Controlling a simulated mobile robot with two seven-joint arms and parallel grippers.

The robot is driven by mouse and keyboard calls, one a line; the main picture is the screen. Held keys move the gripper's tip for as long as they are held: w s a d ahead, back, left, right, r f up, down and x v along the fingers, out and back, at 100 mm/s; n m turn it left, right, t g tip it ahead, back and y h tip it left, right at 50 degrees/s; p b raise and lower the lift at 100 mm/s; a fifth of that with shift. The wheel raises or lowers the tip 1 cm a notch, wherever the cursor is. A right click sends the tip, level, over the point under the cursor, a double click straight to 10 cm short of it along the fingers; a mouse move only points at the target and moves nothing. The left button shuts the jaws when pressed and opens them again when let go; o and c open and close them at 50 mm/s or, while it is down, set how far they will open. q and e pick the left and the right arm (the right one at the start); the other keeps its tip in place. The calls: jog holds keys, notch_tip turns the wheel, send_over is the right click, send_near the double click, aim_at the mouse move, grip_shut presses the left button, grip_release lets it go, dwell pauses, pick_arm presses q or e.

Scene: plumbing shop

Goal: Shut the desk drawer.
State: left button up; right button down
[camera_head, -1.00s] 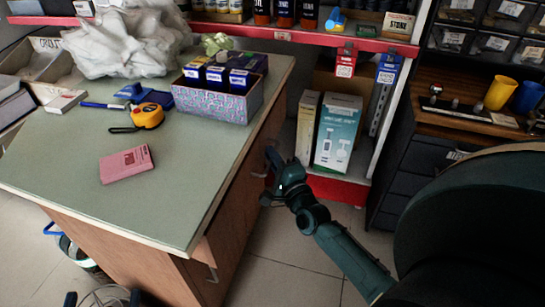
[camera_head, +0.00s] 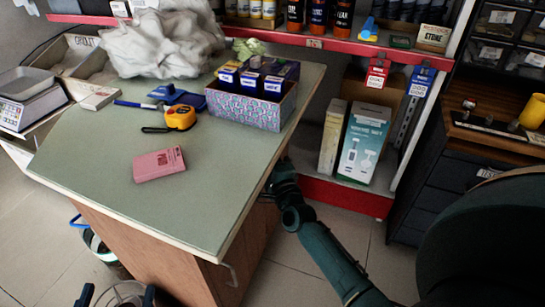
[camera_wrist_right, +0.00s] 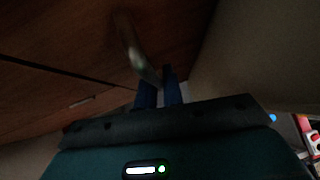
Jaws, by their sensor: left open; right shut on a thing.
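The desk (camera_head: 110,190) has a green top and a brown wooden front along its right side. My right arm reaches to that front; in the head view its gripper is largely hidden beside the desktop edge. In the right wrist view the blue fingers of my right gripper (camera_wrist_right: 160,90) are shut at a curved metal handle (camera_wrist_right: 135,50) on a dark wooden drawer front (camera_wrist_right: 75,45). How far the drawer stands out cannot be told. My left gripper (camera_head: 116,296) is open and empty at the bottom left, low beside the desk.
On the desktop are a pink box (camera_head: 159,164), an orange tape measure (camera_head: 180,117) and a patterned box (camera_head: 250,109). Another handle (camera_head: 231,275) shows lower on the desk. A red-edged shelf (camera_head: 340,194) with cartons stands behind. Grey floor (camera_head: 300,270) is clear right of the desk.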

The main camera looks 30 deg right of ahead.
jog(key=shift+w+a+r, duration=0.1)
jog(key=shift+w+a, duration=0.05)
jog(key=shift+a, duration=0.05)
jog(key=c, duration=1.5)
grip_release()
jog(key=shift+c, duration=0.2)
pick_arm(q)
jog(key=shift+r, duration=0.1)
pick_arm(e)
jog(key=shift+s+f, duration=0.35)
jog(key=shift+s, duration=0.15)
pick_arm(q)
jog(key=shift+a+f+n+g+y+p, duration=0.4)
jog(key=shift+g+p, duration=0.3)
jog(key=shift+p, duration=0.35)
pick_arm(e)
jog(key=s+a, duration=0.1)
jog(key=s, duration=1.1)
jog(key=shift+f, duration=0.4)
pick_arm(q)
jog(key=shift+s+d+r, duration=0.1)
jog(key=shift+r, duration=0.15)
pick_arm(e)
jog(key=shift+s, duration=0.1)
